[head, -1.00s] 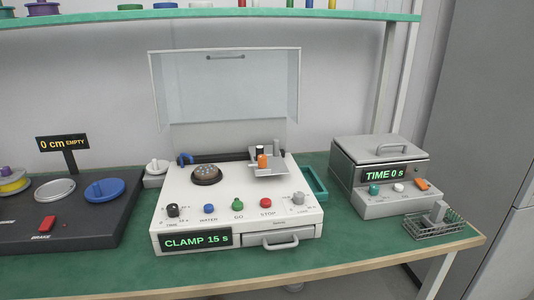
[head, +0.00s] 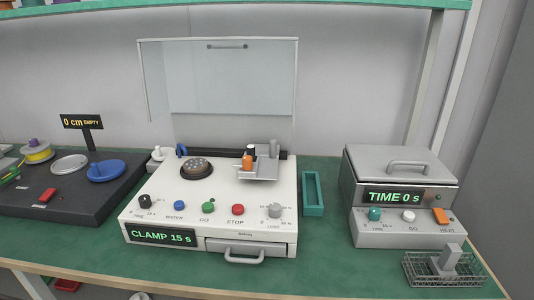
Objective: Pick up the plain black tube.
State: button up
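I cannot make out a plain black tube for certain in the head view. A small black upright piece (head: 251,149) stands behind an orange piece (head: 247,162) on the grey bracket (head: 262,177) at the right of the white CLAMP machine (head: 160,218). It is too small to tell whether it is a tube. The green tray (head: 313,209) beside the machine shows nothing clear inside. My gripper is not in view.
The clear lid (head: 220,85) of the white machine stands open. A grey TIME oven (head: 400,170) and a wire basket (head: 440,280) with a grey block are at right. A black spool station (head: 85,207) is at left. A green shelf (head: 350,4) runs above.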

aim_at(250, 149)
jog(key=l+u, duration=0.2)
jog(key=l, duration=1.05)
jog(key=i+l, duration=0.1)
jog(key=l, duration=0.3)
jog(key=i+l+u, duration=0.1)
jog(key=l, duration=0.3)
jog(key=i+l, duration=0.1)
jog(key=l, duration=0.35)
jog(key=i+l+u, duration=0.1)
jog(key=i+l, duration=0.05)
jog(key=i, duration=0.1)
